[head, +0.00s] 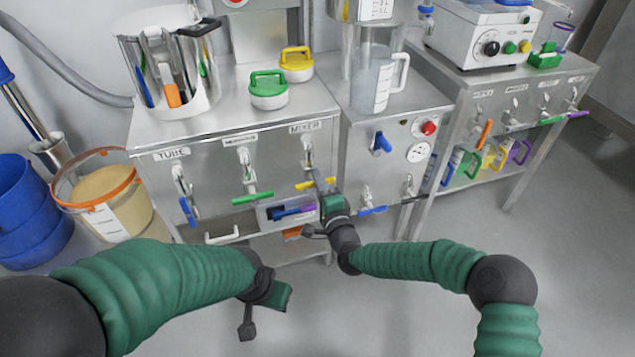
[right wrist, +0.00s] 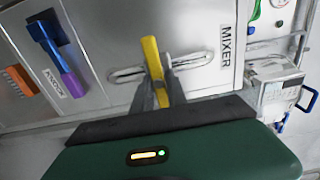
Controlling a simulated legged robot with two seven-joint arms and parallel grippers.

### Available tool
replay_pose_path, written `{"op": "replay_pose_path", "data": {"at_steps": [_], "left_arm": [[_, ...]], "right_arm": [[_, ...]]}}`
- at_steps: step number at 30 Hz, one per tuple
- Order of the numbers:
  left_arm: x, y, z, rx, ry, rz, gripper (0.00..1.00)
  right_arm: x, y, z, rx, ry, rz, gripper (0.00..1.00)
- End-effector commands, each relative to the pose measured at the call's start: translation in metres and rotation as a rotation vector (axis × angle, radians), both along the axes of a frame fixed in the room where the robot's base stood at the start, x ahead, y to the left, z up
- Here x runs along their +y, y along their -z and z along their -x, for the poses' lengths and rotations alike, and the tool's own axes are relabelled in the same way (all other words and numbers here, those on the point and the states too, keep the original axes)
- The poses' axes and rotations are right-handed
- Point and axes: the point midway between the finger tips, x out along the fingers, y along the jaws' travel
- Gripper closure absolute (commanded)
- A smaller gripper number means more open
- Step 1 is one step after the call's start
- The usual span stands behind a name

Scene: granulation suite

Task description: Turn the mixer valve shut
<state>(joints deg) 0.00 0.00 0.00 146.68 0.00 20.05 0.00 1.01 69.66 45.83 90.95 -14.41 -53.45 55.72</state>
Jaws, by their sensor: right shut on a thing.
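The mixer valve (head: 307,152) is a metal tap under the MIXER label (head: 305,127) on the front of the steel cabinet. Its yellow handle (head: 303,185) lies roughly level, across the upright pipe. In the right wrist view the yellow handle (right wrist: 151,58) runs between my fingers, crosswise to the metal pipe (right wrist: 128,73), beside the MIXER label (right wrist: 226,45). My right gripper (head: 319,180) is shut on this handle; its fingers (right wrist: 160,90) hide part of it. My left gripper (head: 265,305) hangs low in front of the cabinet, away from the valves; its jaws are unclear.
A valve with a green handle (head: 252,197) is left of the mixer valve, and a TUBE valve with a blue handle (head: 187,211) is further left. A drawer-like tray (head: 268,215) with blue and purple items sits below. Blue-handled taps (head: 373,210) are right. The floor in front is clear.

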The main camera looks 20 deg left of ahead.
Motion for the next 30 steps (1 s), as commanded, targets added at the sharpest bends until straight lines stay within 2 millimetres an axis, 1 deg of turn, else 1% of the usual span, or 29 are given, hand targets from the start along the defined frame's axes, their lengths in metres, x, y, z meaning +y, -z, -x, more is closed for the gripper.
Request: {"op": "replay_pose_path", "data": {"at_steps": [1,13,14,18,19,27,30], "left_arm": [[0.0000,0.0005,0.0000,0.000,0.000,0.000,1.00],[0.0000,0.0006,0.0001,0.000,0.000,0.000,1.00],[0.0000,0.0006,0.0000,0.000,0.000,0.000,1.00],[0.0000,0.0006,0.0001,0.000,0.000,0.000,1.00],[0.0000,0.0006,0.0000,0.000,0.000,0.000,1.00],[0.0000,-0.0001,0.0000,0.000,0.000,0.000,1.00],[0.0000,-0.0046,0.0001,0.000,0.000,0.000,1.00]], "right_arm": [[-0.0042,0.0062,-0.0011,0.012,0.006,0.001,1.00],[-0.0048,0.0076,-0.0014,0.018,0.007,-0.003,1.00],[-0.0048,0.0077,-0.0014,0.018,0.008,-0.002,0.81],[-0.0042,0.0066,-0.0011,0.015,0.007,-0.003,0.62],[-0.0038,0.0061,-0.0010,0.015,0.006,-0.003,0.60],[-0.0013,0.0029,0.0001,0.010,0.003,-0.004,0.60],[-0.0052,0.0008,0.0052,0.009,0.003,-0.005,0.60]]}}
